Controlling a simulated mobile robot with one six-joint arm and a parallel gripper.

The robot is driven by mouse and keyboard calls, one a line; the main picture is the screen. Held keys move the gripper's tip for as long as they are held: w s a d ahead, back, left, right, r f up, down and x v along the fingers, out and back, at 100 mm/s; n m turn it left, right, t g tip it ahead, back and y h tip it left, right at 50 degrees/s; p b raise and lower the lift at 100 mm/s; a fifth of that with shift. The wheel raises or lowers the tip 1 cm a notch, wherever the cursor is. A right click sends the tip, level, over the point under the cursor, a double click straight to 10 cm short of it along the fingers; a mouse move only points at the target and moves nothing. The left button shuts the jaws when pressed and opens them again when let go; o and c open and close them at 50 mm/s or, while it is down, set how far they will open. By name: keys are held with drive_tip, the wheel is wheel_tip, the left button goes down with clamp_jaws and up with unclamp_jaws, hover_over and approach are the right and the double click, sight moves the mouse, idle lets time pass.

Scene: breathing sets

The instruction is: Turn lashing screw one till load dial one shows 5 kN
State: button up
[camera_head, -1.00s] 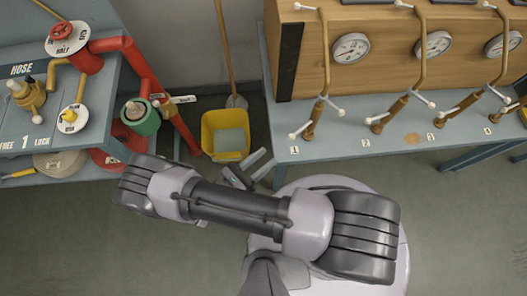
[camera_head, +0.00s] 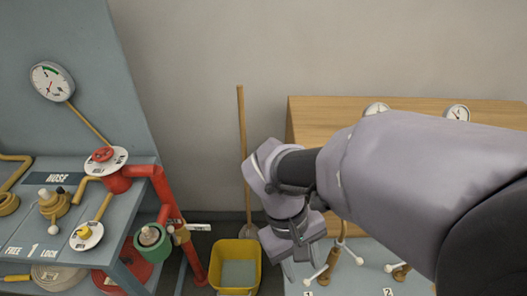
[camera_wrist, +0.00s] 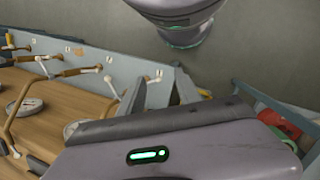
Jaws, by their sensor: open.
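Lashing screw one (camera_head: 331,262), a brown body with white-tipped handles, stands on the grey bench by label 1, partly hidden by my arm. Load dial one (camera_head: 376,109) appears to be the left dial on the wooden panel. My arm covers its lower part, and its reading is not legible. My gripper (camera_head: 304,263) is open, fingers pointing down near the bench's left end, just left of screw one. In the wrist view the fingers (camera_wrist: 157,95) are apart and hold nothing.
A yellow bucket (camera_head: 236,254) and a broom (camera_head: 242,160) stand left of the bench. Further left, a hose stand carries red pipe (camera_head: 165,192) and a green-rimmed valve (camera_head: 150,240). A second load dial (camera_head: 457,112) shows on the wooden panel (camera_head: 310,120).

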wheel_tip(320, 180, up, 11)
drive_tip(key=s+d+m+t+y, duration=0.2)
drive_tip(key=m+t+y, duration=0.2)
drive_tip(key=m+t, duration=0.3)
drive_tip(key=shift+s+d+m+y, duration=0.25)
drive_tip(key=shift+m+y, duration=0.15)
drive_tip(key=shift+m, duration=0.8)
drive_tip(key=shift+o, duration=0.4)
